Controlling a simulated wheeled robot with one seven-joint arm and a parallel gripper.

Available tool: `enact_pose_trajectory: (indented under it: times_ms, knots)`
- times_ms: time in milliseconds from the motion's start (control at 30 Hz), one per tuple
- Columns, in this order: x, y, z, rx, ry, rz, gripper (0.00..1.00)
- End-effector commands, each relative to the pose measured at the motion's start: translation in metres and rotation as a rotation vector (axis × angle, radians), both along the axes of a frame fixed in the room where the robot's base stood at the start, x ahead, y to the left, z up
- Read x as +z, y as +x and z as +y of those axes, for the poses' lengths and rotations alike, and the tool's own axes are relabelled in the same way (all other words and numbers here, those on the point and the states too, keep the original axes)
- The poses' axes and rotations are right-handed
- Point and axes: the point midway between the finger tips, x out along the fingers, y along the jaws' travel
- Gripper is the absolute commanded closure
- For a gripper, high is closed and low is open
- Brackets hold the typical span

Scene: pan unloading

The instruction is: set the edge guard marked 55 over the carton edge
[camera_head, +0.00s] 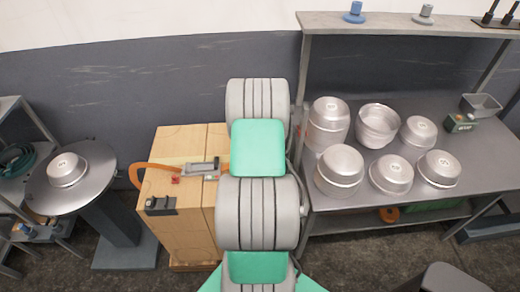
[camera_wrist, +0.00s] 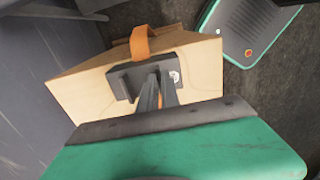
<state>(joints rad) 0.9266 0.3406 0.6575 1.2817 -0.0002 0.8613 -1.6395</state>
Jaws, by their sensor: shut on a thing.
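My gripper (camera_wrist: 163,100) is shut on a dark grey angled edge guard (camera_wrist: 128,84) in the wrist view. A small white mark shows on the guard's right part, too small to read. The pale wooden-looking carton (camera_head: 180,225) stands left of my arm in the head view. It also shows behind the guard in the wrist view (camera_wrist: 85,97). I cannot tell whether the guard touches the carton. An orange strap (camera_head: 143,170) runs over the carton and shows just above the guard in the wrist view (camera_wrist: 139,43). My arm hides my gripper in the head view.
A grey strap tool (camera_head: 203,167) and a small red item (camera_head: 175,180) lie on top. A round stand (camera_head: 101,180) with a pan is left; a bench (camera_head: 330,198) with several pans is right.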

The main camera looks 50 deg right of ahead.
Motion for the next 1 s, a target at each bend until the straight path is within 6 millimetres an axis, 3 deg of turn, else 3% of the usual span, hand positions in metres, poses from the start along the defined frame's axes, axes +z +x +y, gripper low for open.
enact_pose_trajectory:
  times_ms: [1000]
  knots:
    - [-0.061,-0.003,-0.003,0.007,-0.001,-0.001,1.00]
